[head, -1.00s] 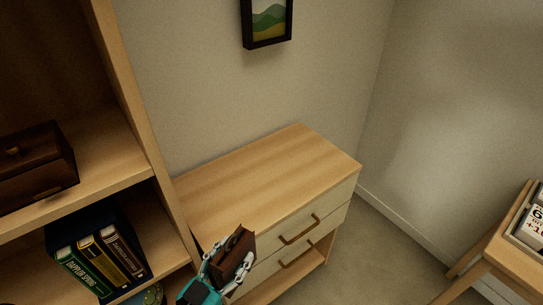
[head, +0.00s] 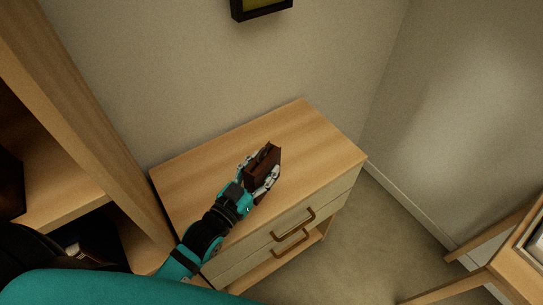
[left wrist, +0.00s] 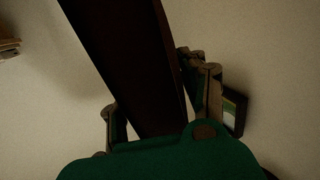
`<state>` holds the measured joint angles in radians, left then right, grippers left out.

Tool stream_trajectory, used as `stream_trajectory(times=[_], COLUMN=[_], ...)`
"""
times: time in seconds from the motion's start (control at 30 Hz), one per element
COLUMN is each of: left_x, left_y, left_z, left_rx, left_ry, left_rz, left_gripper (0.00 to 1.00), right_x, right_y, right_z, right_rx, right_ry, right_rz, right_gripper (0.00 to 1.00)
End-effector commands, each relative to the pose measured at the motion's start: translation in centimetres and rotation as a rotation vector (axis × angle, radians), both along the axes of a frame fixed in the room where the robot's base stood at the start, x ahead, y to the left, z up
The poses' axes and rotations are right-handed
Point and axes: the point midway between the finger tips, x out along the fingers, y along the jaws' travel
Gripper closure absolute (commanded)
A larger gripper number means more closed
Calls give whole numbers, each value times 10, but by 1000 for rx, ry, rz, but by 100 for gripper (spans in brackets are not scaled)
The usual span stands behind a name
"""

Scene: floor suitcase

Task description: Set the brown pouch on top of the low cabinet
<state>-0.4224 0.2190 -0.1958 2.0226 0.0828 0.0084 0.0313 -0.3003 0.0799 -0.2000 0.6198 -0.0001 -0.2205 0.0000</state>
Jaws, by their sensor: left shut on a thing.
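The brown pouch (head: 264,163) is held in my left gripper (head: 260,174), which is shut on it. In the head view the pouch shows over the top of the low cabinet (head: 310,135). I cannot tell whether it touches the cabinet top. In the left wrist view the pouch (left wrist: 125,60) is a dark shape between the two fingers (left wrist: 155,105). The cabinet is light wood with pale drawers and brown handles. My right gripper is not in view.
A wooden shelf unit (head: 85,120) stands at the left, close to the cabinet. A framed picture (head: 262,8) hangs on the wall behind. A wooden table (head: 510,262) stands at the lower right. The cabinet top is otherwise bare.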

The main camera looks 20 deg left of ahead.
Motion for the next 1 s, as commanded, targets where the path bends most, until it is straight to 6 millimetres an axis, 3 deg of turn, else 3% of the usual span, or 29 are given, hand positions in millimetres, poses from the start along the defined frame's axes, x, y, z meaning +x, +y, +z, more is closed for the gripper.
stream_trajectory(times=[0.03, 0.13, 0.4, 0.6, 1.0], left_x=[15, 34, 60, 59, 59], left_y=[-2, -4, -6, -6, -6], left_z=[3, 0, -3, -35, -43], left_rx=[-1, -2, -1, 0, -1], left_ry=[-5, -4, -3, 2, -1], left_rz=[0, 0, 0, -1, 0], left_gripper=[98, 98, 98, 98, 98], right_x=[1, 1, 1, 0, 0], right_y=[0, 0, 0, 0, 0], right_z=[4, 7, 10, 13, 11], right_rx=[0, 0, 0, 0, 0], right_ry=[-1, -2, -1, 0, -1], right_rz=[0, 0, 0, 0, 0], right_gripper=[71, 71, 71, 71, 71])
